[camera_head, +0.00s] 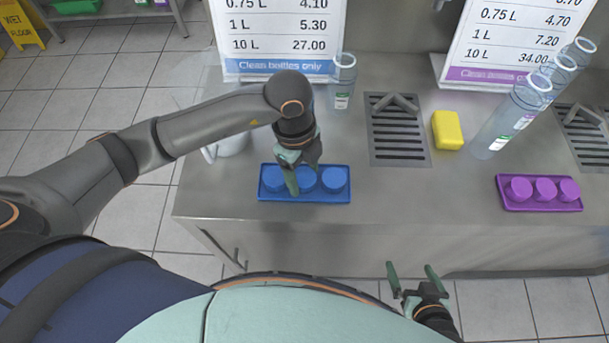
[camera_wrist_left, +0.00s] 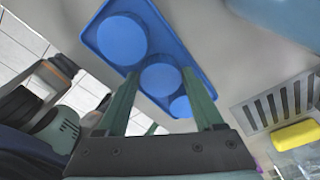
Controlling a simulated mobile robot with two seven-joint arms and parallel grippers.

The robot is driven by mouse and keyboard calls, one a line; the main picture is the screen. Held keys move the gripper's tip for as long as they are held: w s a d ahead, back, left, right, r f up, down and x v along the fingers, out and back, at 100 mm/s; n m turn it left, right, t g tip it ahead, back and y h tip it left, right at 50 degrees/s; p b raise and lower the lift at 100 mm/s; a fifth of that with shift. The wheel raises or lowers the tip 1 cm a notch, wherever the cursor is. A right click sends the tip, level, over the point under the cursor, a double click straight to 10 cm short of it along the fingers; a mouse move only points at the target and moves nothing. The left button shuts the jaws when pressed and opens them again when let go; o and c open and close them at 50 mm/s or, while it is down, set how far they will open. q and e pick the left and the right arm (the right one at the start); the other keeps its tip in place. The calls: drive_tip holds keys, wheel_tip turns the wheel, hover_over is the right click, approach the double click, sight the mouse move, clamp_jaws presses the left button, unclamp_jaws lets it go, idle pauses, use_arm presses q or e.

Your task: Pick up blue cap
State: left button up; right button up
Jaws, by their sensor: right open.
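A blue tray (camera_head: 300,197) holds three round blue caps in a row on the steel counter. The left cap (camera_head: 273,179) and the right cap (camera_head: 335,179) show clearly in the head view; the middle one (camera_head: 308,182) is partly covered by my left gripper (camera_head: 303,176). In the left wrist view, my left gripper's fingers (camera_wrist_left: 160,88) stand apart on either side of the middle cap (camera_wrist_left: 160,78). I see no clear grip on it; contact is hard to judge. My right gripper (camera_head: 411,272) is open and empty in front of the counter.
A purple tray (camera_head: 540,206) with three purple caps sits at the right. A yellow sponge (camera_head: 447,130) lies beside a drain grate (camera_head: 398,135). Clear bottles (camera_head: 343,82) stand at the back and right. Price signs (camera_head: 283,40) stand behind.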

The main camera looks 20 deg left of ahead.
use_arm(q)
drive_tip(key=c, duration=0.9)
